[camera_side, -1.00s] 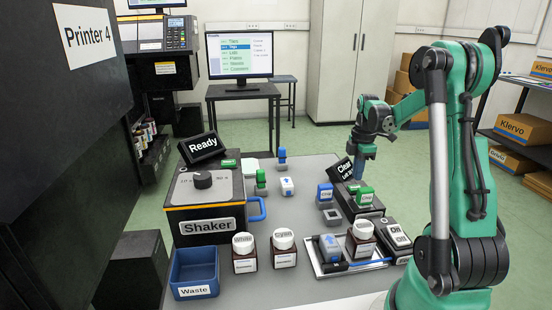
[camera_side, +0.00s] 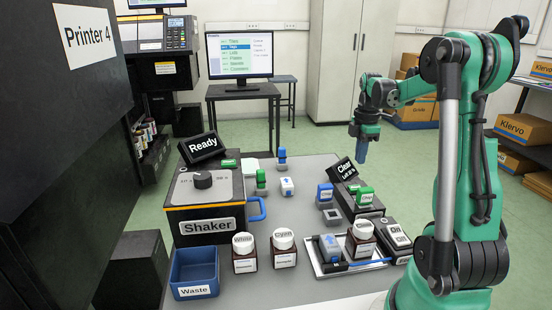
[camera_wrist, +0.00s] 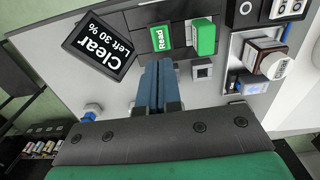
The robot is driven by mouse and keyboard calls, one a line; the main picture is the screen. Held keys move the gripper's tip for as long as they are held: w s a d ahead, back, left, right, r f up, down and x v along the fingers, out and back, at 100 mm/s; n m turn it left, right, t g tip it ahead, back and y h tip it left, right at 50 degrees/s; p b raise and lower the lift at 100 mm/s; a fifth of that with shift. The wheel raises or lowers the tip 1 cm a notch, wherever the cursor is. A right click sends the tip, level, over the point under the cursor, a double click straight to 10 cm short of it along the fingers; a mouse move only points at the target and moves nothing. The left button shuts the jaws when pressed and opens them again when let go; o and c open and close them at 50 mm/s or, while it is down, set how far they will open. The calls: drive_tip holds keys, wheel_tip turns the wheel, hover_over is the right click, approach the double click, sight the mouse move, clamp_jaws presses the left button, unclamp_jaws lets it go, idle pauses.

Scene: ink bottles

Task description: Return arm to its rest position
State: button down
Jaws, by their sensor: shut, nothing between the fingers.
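My gripper (camera_side: 361,160) hangs in the air behind the "Clear" sign in the side view, fingers pointing down. Its blue fingers (camera_wrist: 158,86) are together and empty in the wrist view. A white-capped bottle labelled White (camera_side: 244,253) and one labelled Cyan (camera_side: 284,250) stand on the grey table (camera_side: 300,215).
The Shaker (camera_side: 207,203) with its "Ready" sign (camera_side: 203,147) and the blue Waste bin (camera_side: 194,272) are at left. The "Clear" sign (camera_side: 340,170) stands on a device with green parts (camera_side: 364,196). Several small stamps stand on the table. A dark printer fills the left edge.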

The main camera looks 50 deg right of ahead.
drive_tip(key=shift+a, duration=0.1)
drive_tip(key=w+a+r+m+t+h, duration=0.1)
drive_tip(key=w+a+r+m+t, duration=0.15)
drive_tip(key=a, duration=0.55)
drive_tip(key=w+a+r+m+t+h, duration=0.15)
drive_tip(key=w+a, duration=0.25)
drive_tip(key=a, duration=0.4)
drive_tip(key=s+a+f+m+t+y, duration=0.1)
drive_tip(key=a+m, duration=0.1)
drive_tip(key=a, duration=0.5)
drive_tip(key=s+a+m+t+y, duration=0.1)
drive_tip(key=a+m+t, duration=0.1)
drive_tip(key=a, duration=0.4)
drive_tip(key=shift+a+f+m, duration=0.35)
drive_tip(key=shift+m, duration=0.15)
